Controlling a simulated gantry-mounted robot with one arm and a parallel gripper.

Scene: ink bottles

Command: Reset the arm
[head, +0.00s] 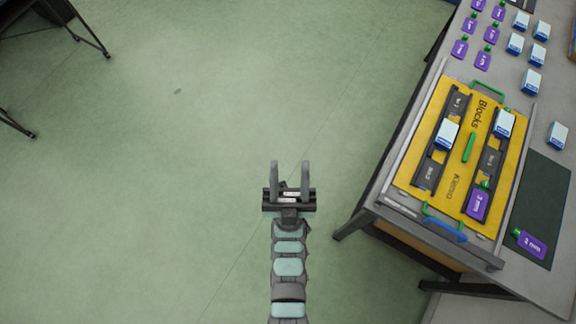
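My gripper (290,178) is in the lower middle of the head view. Its two fingers are spread apart with a gap between them, and nothing is held. My arm reaches up to it from the bottom edge, over the green floor. The gripper is to the left of the workbench and apart from it.
The workbench (397,202) on the right bears a yellow tray (456,137) with blocks and a purple bottle (478,204). Another purple bottle (531,243) lies on a dark mat (541,195). Dark furniture legs (88,36) stand upper left. The green floor (180,170) is clear.

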